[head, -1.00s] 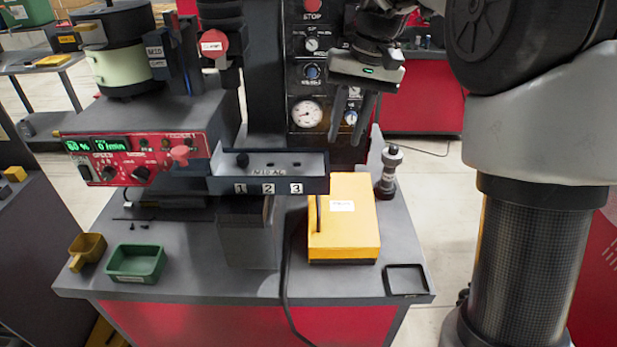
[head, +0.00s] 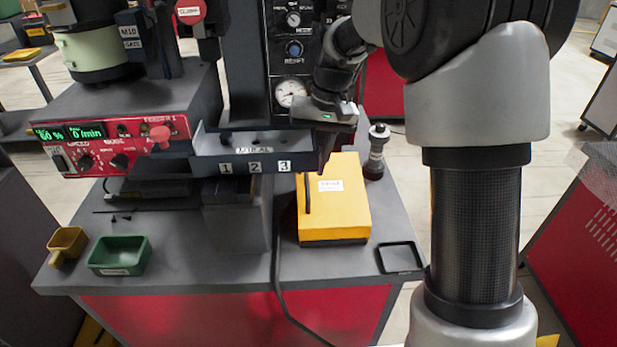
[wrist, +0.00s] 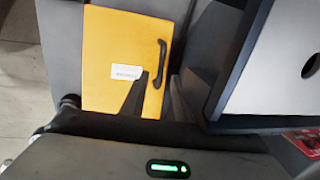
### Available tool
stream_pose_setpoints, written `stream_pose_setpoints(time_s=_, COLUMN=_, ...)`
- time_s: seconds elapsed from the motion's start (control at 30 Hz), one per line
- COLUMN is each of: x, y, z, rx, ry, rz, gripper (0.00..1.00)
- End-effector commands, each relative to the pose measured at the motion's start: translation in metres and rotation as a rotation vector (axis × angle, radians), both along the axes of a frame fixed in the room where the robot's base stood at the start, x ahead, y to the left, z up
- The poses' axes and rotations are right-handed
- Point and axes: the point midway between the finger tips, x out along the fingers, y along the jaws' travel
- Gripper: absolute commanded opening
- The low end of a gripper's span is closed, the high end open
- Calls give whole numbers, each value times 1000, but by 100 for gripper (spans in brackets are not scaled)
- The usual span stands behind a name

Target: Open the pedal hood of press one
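The pedal hood is a yellow box (head: 342,205) with a white label, standing closed on the grey table of the press. A black bar handle (head: 307,193) runs along its left side. In the wrist view the hood (wrist: 108,55) fills the upper left, with the handle (wrist: 160,62) near its right edge. My gripper (head: 323,168) points down just above the hood's back left part, close to the handle. In the wrist view its two dark fingers (wrist: 161,76) are apart, with yellow hood showing between them. I cannot tell whether they touch the handle.
The grey tray (head: 240,165) numbered 1, 2, 3 stands close left of my gripper. A dark cylindrical fitting (head: 376,155) is right of the hood. A black square frame (head: 400,258), a green bin (head: 119,257) and a yellow scoop (head: 66,243) lie on the table.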

Motion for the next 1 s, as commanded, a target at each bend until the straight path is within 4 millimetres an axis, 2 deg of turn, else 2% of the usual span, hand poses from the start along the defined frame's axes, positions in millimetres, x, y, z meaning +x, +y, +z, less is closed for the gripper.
stream_pose_setpoints(time_s=0.1, x=-1, y=4, z=-20, rx=0, ry=3, rz=2, gripper=28)
stream_pose_setpoints(time_s=0.2, x=-1, y=6, z=-29, rx=0, ry=1, rz=1, gripper=28)
stream_pose_setpoints(time_s=0.6, x=0, y=7, z=-35, rx=0, ry=0, rz=0, gripper=28)
stream_pose_setpoints(time_s=0.77, x=0, y=7, z=-35, rx=0, ry=0, rz=0, gripper=1)
stream_pose_setpoints(time_s=1.0, x=0, y=7, z=-34, rx=0, ry=0, rz=0, gripper=0)
